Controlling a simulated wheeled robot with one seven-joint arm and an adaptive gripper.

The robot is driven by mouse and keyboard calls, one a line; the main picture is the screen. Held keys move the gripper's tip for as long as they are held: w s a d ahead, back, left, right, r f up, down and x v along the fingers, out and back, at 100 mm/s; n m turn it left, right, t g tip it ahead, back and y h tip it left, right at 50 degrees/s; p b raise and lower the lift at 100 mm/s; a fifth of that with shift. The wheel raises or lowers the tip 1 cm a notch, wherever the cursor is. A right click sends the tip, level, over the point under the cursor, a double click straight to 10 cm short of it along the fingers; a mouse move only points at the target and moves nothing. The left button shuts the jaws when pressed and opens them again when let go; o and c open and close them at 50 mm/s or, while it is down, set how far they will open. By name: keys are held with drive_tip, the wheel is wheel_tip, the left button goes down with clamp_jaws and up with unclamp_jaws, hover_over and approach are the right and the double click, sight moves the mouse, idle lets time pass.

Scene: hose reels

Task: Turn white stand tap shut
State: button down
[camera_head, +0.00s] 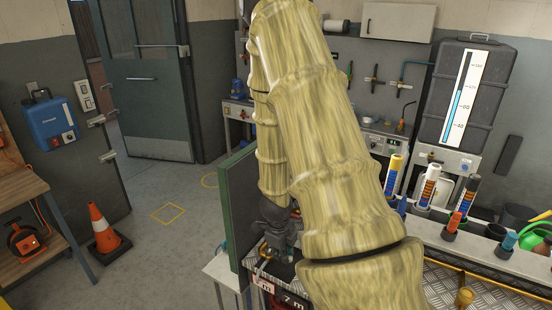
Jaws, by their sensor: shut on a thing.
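My gripper (278,250) is dark and points down beside a green upright panel (239,210), left of the picture's middle. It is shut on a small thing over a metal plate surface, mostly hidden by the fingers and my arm. A little yellow and green shows at the fingertips. I cannot tell whether the held thing is the white stand's tap. My arm covers the middle of the view.
An orange cone (103,229) stands on the floor at left. A wooden bench (30,225) is at far left. At right are several upright coloured tubes (430,185) and a black tank with a gauge (463,98). The floor before the door (153,90) is clear.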

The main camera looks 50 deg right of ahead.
idle(0.3)
drive_tip(key=c, duration=1.5)
unclamp_jaws()
drive_tip(key=shift+a, duration=0.1)
drive_tip(key=shift+r, duration=0.1)
drive_tip(key=shift+a+r, duration=0.4)
drive_tip(key=shift+r, duration=1.5)
drive_tip(key=shift+a+r, duration=0.35)
drive_tip(key=shift+r, duration=1.6)
drive_tip(key=shift+a+r, duration=0.4)
drive_tip(key=shift+r, duration=1.5)
